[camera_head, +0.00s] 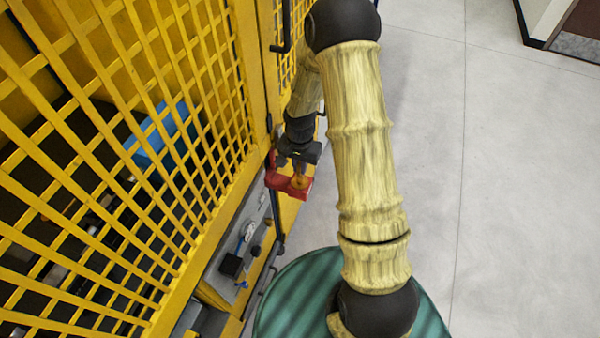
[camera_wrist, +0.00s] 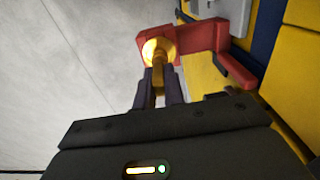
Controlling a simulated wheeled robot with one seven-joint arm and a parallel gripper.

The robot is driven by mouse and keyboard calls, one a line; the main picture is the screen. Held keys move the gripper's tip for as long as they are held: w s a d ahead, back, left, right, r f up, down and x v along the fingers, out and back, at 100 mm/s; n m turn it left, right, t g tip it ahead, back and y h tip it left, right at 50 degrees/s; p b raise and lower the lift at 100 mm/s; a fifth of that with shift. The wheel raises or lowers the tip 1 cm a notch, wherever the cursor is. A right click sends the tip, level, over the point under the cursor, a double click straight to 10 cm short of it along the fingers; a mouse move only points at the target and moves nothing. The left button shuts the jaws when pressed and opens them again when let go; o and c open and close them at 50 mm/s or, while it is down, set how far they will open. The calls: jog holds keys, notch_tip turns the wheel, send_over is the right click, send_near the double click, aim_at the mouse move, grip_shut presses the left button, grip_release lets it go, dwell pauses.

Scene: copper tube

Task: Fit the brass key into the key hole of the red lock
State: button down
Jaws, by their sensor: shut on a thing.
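The red lock (camera_head: 290,184) is mounted at the edge of the yellow cage, below my gripper in the head view. In the wrist view the red lock (camera_wrist: 200,40) is at the top centre, with an arm reaching to the right. My gripper (camera_head: 299,160) is at the lock, and its fingers (camera_wrist: 159,88) are shut on the brass key (camera_wrist: 158,54). The key's round brass end lies against the lock's left part in the wrist view. I cannot tell whether the key is inside the key hole; the hole is hidden.
The yellow mesh cage (camera_head: 130,120) stands close on the left, with a blue box (camera_head: 160,135) behind the mesh. A grey panel with small fittings (camera_head: 238,262) is below the lock. Open grey floor (camera_head: 480,180) is on the right.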

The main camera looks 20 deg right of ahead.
jog(key=shift+f+p, duration=0.3)
jog(key=shift+f, duration=1.7)
jog(key=shift+f, duration=0.1)
jog(key=c, duration=1.5)
grip_release()
notch_tip(320, 180, up, 12)
jog(key=shift+r+b, duration=0.15)
jog(key=shift+b, duration=0.85)
jog(key=shift+s, duration=0.1)
